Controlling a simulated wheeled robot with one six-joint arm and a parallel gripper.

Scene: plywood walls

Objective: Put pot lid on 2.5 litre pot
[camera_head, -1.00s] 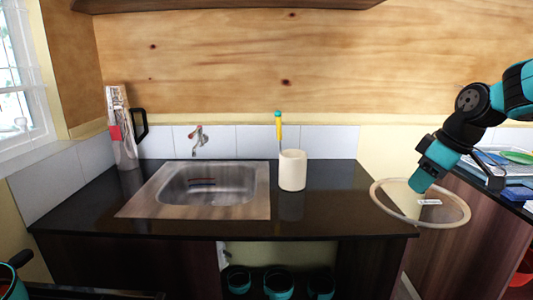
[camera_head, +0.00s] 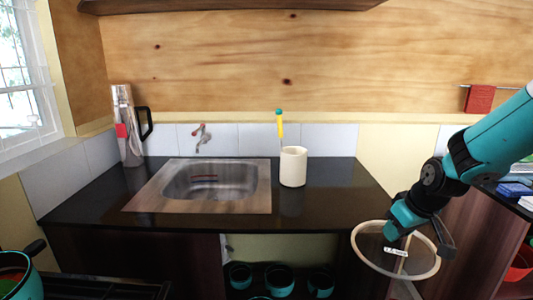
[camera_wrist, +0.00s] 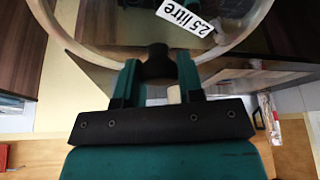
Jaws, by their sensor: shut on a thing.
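The pot lid (camera_head: 380,262) is clear glass with a cream rim and a white label. In the wrist view the label on the lid (camera_wrist: 186,17) reads "2.5 litre". My gripper (camera_head: 394,234) is shut on the lid's dark knob and holds it tilted in the air, in front of the counter's right end. The wrist view shows the knob between the two teal fingers of my gripper (camera_wrist: 157,66). A teal pot (camera_head: 22,280) with a dark handle is partly cut off at the lower left. I cannot read any size on it.
Several teal pots (camera_head: 279,279) stand in the opening under the dark counter (camera_head: 325,205). The counter holds a sink (camera_head: 205,185), a cream holder (camera_head: 293,168) with a yellow-handled tool, and a tall jug (camera_head: 128,130). A dark cabinet stands at the right.

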